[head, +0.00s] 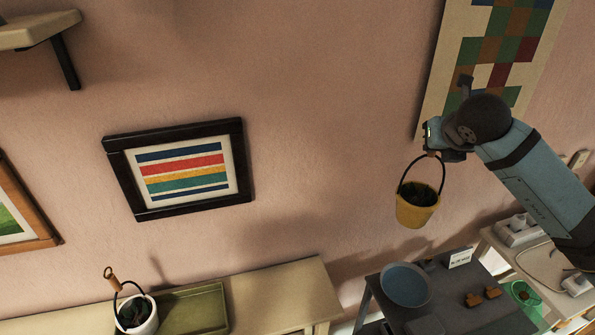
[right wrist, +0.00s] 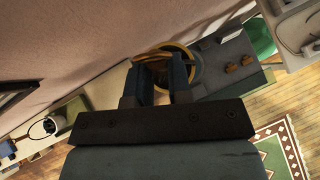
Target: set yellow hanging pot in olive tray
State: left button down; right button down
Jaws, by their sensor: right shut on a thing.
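The yellow hanging pot (head: 416,212) hangs upright in the air by its dark arched handle, with dark green filling inside. My right gripper (head: 432,152) is shut on the top of that handle, near the wall. In the right wrist view the gripper's fingers (right wrist: 158,85) hide much of the pot, and a yellow rim (right wrist: 172,49) shows beyond them. The olive tray (head: 205,310) lies on the cream cabinet at the lower left, far to the left of the pot. It looks empty in the part I see. My left gripper is not in view.
A white hanging pot (head: 137,314) with a dark handle stands at the tray's left end. A dark table (head: 470,315) at the lower right bears a blue bowl (head: 405,284) and small brown blocks (head: 473,299). A framed striped picture (head: 182,170) hangs above the cabinet.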

aim_at(201, 314)
jog(key=j+z, duration=0.15)
jog(key=j, duration=0.4)
jog(key=j+z, duration=0.1)
jog(key=j, duration=0.5)
jog(key=k+j+z, duration=0.15)
jog(key=j, duration=0.4)
jog(key=j+z, duration=0.15)
jog(key=j, duration=0.4)
jog(key=k, duration=0.05)
